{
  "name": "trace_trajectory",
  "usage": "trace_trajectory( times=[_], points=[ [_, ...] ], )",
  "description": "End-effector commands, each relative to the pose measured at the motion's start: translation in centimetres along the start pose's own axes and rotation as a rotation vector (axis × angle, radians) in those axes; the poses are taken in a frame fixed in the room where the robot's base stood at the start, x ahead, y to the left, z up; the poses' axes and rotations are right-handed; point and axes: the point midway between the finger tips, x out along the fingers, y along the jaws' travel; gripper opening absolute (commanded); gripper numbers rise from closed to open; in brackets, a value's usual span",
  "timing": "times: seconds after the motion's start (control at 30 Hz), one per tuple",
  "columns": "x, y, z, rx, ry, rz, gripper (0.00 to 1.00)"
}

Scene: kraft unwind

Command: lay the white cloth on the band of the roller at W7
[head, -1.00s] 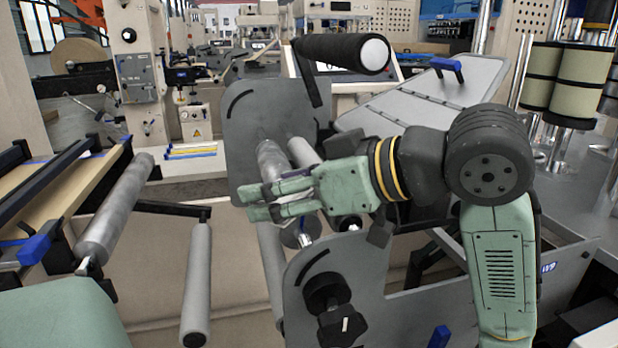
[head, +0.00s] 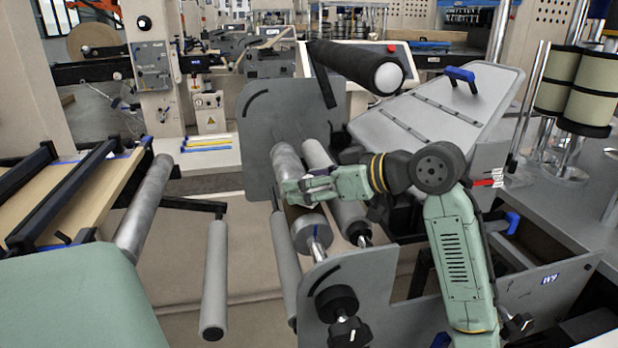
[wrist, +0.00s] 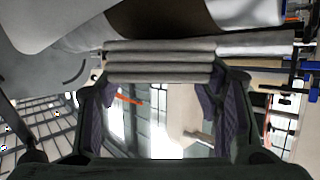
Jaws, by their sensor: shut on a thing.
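The roller (head: 308,232) is a grey cylinder between two grey side plates, with a brownish band (head: 300,209) partly hidden under my gripper. In the wrist view a dark brown band (wrist: 165,15) crosses a pale roller (wrist: 232,12) at the top. My gripper (head: 288,186) is over this roller in the head view. The white cloth (wrist: 160,70) looks like pale grey folded layers between my fingertips (wrist: 160,78), close to the band. Whether it touches the band I cannot tell. In the head view the cloth is hardly distinguishable.
A second roller (head: 335,185) lies close on the right. The front side plate (head: 350,285) with black knobs and the rear plate (head: 262,130) flank the rollers. A black-sleeved bar (head: 355,66) juts out above. A grey roller (head: 215,280) hangs at the left.

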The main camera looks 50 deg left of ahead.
Motion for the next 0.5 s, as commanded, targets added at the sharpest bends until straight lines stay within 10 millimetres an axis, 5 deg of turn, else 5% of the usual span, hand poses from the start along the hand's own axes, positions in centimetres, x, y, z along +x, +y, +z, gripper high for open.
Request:
trace_trajectory(
  times=[0.4,0.43,0.5],
  points=[
    [0.31,-0.04,0.76,0.0,0.001,0.001,0.32],
    [0.28,-0.04,0.7,-0.001,0.001,0.001,0.6],
    [0.26,-0.04,0.66,-0.001,0.0,0.001,0.65]
  ],
)
